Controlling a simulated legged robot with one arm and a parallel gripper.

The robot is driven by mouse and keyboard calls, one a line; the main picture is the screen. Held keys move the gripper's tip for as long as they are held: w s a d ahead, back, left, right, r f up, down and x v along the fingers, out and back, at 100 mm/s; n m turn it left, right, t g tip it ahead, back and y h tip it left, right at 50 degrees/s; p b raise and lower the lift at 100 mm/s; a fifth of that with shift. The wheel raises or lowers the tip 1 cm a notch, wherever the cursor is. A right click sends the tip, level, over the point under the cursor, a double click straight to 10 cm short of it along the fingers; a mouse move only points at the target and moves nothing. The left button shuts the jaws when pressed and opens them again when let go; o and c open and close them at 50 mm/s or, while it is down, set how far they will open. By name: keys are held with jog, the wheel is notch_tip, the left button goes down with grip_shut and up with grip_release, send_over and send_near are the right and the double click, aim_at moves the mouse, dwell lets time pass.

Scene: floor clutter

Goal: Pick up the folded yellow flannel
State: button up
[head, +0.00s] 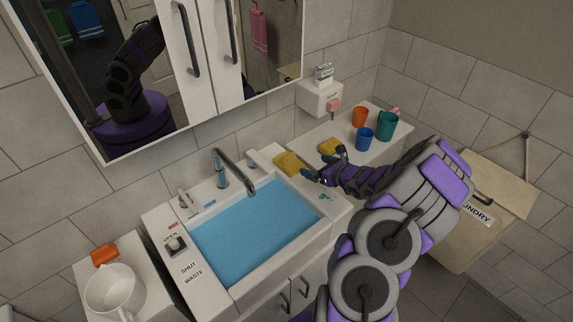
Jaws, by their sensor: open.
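Two small yellow things show in the head view. One yellow block-like thing (287,163) lies at the back right corner of the sink. Another yellow thing (331,146) lies on the white counter, partly hidden behind my gripper. Both look like soft folded cloth or sponge; I cannot tell which is the flannel. My gripper (323,165) is open, with its fingers pointing left. It sits just right of the first yellow thing and in front of the second. Its fingers look empty. Whether it touches either one cannot be told.
The sink (235,295) holds blue water, with a tap (233,171) behind it. Orange (360,117), blue (364,139) and teal (387,126) cups stand on the counter. A white jug (115,292) and orange thing (104,255) are at left. A mirrored cabinet hangs above.

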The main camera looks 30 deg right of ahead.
aim_at(291, 157)
jog(key=b+x, duration=0.1)
jog(key=x, duration=0.7)
jog(key=b+x, duration=0.2)
jog(key=x, duration=0.6)
jog(key=shift+w+a+r+b, duration=0.1)
jog(key=shift+w+a+b, duration=0.15)
jog(key=shift+w+b, duration=0.1)
jog(key=c, duration=0.7)
